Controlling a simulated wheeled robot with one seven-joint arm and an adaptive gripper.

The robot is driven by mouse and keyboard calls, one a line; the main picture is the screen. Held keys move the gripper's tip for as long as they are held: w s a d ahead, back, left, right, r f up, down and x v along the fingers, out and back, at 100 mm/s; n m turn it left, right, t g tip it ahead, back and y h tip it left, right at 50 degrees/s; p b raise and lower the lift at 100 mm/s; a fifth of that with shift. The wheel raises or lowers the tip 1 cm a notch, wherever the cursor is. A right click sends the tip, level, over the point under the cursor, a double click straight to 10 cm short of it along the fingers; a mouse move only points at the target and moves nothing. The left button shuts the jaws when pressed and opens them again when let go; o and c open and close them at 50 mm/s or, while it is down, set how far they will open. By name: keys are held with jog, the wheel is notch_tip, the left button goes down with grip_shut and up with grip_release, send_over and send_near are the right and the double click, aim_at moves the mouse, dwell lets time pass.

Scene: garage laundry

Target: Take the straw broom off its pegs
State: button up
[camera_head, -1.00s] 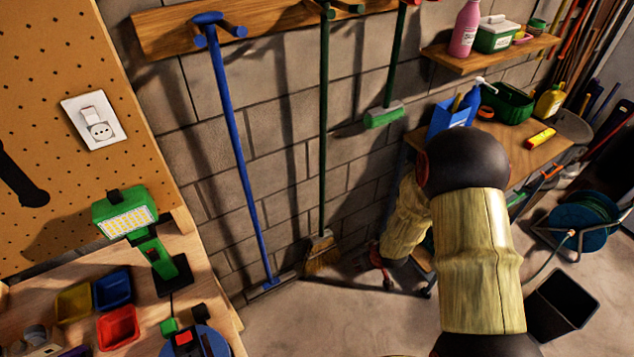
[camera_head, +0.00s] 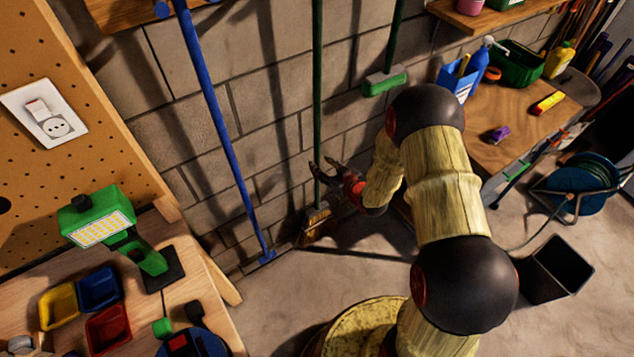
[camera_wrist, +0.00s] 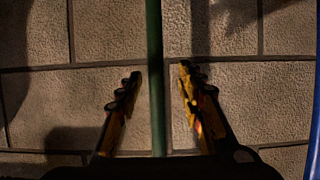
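The straw broom (camera_head: 317,224) hangs upright against the block wall, with a long green handle and straw bristles just above the floor. My gripper (camera_head: 318,169) is at the lower part of the handle, a little above the bristles. In the wrist view the green handle (camera_wrist: 154,60) runs vertically between the two fingers of my gripper (camera_wrist: 157,82). The fingers are apart, with a gap on each side of the handle. The pegs holding the broom are out of view above the frame.
A blue-handled squeegee (camera_head: 220,125) hangs to the left, and a green-headed brush (camera_head: 384,82) to the right. A workbench with a green lamp (camera_head: 97,219) stands at left. A wooden bench (camera_head: 500,148) with bottles stands at right. The floor in front is mostly clear.

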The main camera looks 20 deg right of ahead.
aim_at(319, 161)
jog(key=x, duration=0.1)
jog(key=b+x, duration=0.1)
jog(key=x, duration=0.3)
jog(key=shift+d+f, duration=0.3)
jog(key=shift+f, duration=0.05)
grip_shut()
jog(key=shift+r, duration=0.15)
dwell(0.8)
